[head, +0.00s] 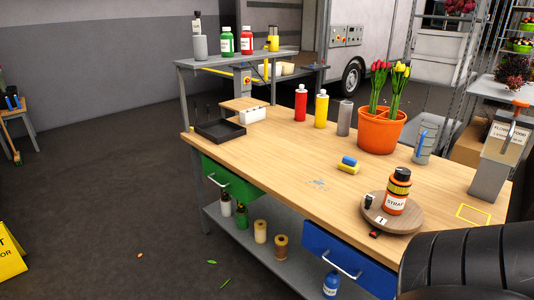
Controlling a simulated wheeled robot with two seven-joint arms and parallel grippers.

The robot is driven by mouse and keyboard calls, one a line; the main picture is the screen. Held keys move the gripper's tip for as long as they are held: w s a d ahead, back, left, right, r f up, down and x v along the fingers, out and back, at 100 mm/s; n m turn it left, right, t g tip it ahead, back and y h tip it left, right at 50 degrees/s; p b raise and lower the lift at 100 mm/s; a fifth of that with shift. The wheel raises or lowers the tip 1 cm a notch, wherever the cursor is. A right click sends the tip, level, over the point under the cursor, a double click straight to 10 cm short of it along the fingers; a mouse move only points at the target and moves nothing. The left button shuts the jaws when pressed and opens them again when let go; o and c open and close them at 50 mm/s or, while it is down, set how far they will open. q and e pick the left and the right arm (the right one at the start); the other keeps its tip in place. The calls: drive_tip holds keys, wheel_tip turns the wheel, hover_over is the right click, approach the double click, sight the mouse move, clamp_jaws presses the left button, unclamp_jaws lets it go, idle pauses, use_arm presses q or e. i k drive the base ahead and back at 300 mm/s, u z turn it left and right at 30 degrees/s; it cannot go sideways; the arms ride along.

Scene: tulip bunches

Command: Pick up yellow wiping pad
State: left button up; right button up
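The yellow wiping pad (347,169) lies on the wooden workbench top (270,165), near its middle, with a blue grip on its upper side. Nothing touches it, and bare wood surrounds it. Neither of my grippers shows in the head view. A black ribbed part at the lower right, likely my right arm, covers the near right corner of the bench.
An orange tulip pot (380,132) stands behind the pad. A round wooden board (374,222) with a STRAP bottle (397,192) is in front, to the right. A black tray (220,133) sits far left. Green (229,178) and blue (345,262) drawers face the front.

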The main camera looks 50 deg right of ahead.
sight(348, 165)
drive_tip(key=z, duration=0.2)
drive_tip(key=i, duration=1.35)
drive_tip(key=z, duration=0.7)
